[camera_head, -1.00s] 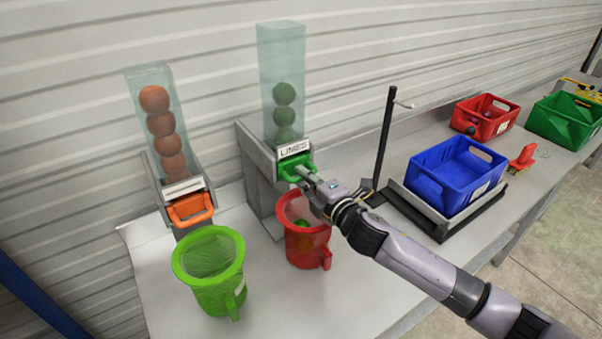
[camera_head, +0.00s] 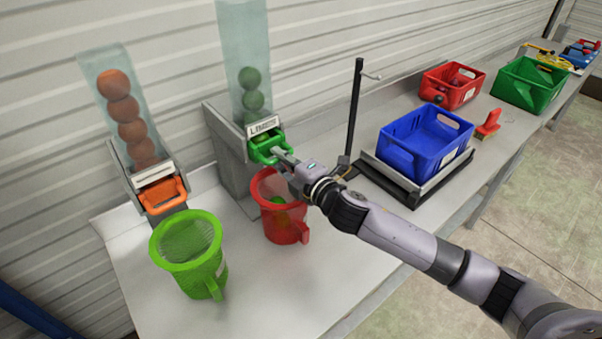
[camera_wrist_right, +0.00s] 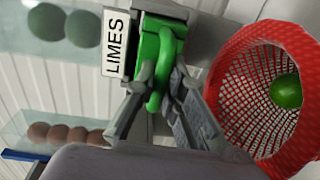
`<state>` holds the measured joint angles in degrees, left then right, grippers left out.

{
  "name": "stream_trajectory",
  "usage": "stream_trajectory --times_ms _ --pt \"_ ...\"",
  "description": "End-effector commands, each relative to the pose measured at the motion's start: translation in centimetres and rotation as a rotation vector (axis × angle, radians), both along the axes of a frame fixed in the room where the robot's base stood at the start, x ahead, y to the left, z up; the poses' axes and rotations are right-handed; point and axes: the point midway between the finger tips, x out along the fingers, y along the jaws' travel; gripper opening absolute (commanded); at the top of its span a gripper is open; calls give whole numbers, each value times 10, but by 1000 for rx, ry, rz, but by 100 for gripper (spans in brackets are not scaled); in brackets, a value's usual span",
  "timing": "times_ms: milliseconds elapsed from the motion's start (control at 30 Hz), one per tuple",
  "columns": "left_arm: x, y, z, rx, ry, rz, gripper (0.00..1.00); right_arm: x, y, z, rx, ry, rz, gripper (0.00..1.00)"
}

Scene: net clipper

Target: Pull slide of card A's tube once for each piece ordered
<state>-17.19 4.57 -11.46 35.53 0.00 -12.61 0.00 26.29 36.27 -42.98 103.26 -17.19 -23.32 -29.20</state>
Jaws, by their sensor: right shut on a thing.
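The limes tube (camera_head: 243,40) is clear and holds a stack of green limes (camera_head: 250,78). Its front has a LIMES label (camera_head: 263,125), also readable in the right wrist view (camera_wrist_right: 115,43). Below is the green slide (camera_head: 266,148). My right gripper (camera_head: 281,157) is shut on the slide's green handle (camera_wrist_right: 160,75), with a finger on each side of it. A red mesh bucket (camera_head: 283,225) stands below the slide; a lime (camera_wrist_right: 286,91) shows inside it. A second tube (camera_head: 110,65) holds orange fruit and has an orange slide (camera_head: 162,195). My left gripper is out of view.
A green mesh bucket (camera_head: 190,262) stands below the orange slide. A blue crate (camera_head: 425,148) sits on a scale with a black post (camera_head: 354,115). Red (camera_head: 452,90) and green (camera_head: 530,88) bins stand farther right. The front of the table is clear.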

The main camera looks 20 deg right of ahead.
Motion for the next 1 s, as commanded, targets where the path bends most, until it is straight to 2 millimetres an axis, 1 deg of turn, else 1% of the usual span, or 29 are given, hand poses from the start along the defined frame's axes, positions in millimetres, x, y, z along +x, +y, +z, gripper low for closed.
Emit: stream_trajectory --times_ms 33,1000 --pt "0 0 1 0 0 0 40 -4 -3 -5 -4 10 -5 0" --pt "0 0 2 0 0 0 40 -67 -30 -6 -4 11 -6 0"
